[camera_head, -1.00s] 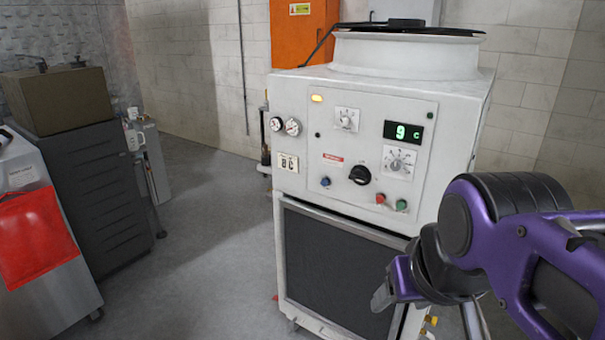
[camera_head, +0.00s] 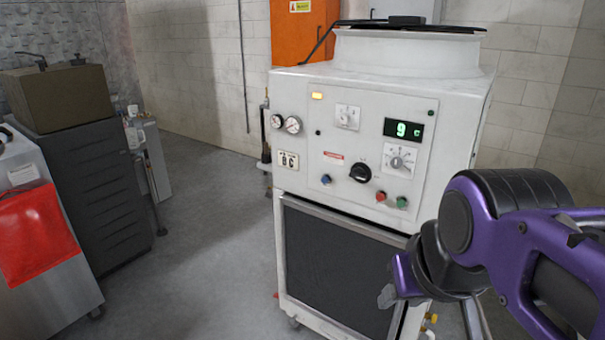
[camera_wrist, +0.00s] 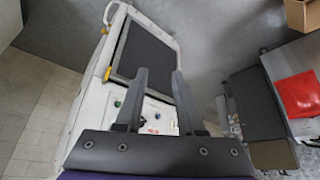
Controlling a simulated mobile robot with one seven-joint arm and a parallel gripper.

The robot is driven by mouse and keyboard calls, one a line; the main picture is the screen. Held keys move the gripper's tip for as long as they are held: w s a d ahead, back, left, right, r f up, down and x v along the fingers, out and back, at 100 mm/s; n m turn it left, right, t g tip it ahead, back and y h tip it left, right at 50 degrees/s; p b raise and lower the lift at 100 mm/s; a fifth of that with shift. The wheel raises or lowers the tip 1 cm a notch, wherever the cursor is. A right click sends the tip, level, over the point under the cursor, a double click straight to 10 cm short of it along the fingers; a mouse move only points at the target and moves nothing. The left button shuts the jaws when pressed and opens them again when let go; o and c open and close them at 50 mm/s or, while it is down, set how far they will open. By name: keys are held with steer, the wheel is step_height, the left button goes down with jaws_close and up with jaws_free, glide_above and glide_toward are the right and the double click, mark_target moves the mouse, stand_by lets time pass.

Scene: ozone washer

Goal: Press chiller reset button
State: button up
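The white chiller (camera_head: 455,100) stands in the middle of the head view, its control panel facing me. The panel carries a blue button (camera_head: 326,180) at lower left, a black rotary knob (camera_head: 360,174), a red button (camera_head: 380,197) and a green button (camera_head: 402,202). I cannot read which button is the reset. My gripper (camera_head: 388,294) is low and right of the panel, in front of the chiller's dark grille, apart from the buttons. In the wrist view my gripper (camera_wrist: 159,72) has two spread fingers with nothing between them; the chiller's panel (camera_wrist: 158,112) shows partly behind them.
The panel also has a green "9 C" display (camera_head: 404,130), a lit yellow lamp (camera_head: 317,96) and two gauges (camera_head: 293,125). A dark drawer cabinet (camera_head: 95,190) and a red cloth-like item (camera_head: 35,235) are at left. Open floor (camera_head: 215,240) lies between.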

jaws_close()
stand_by(1.4)
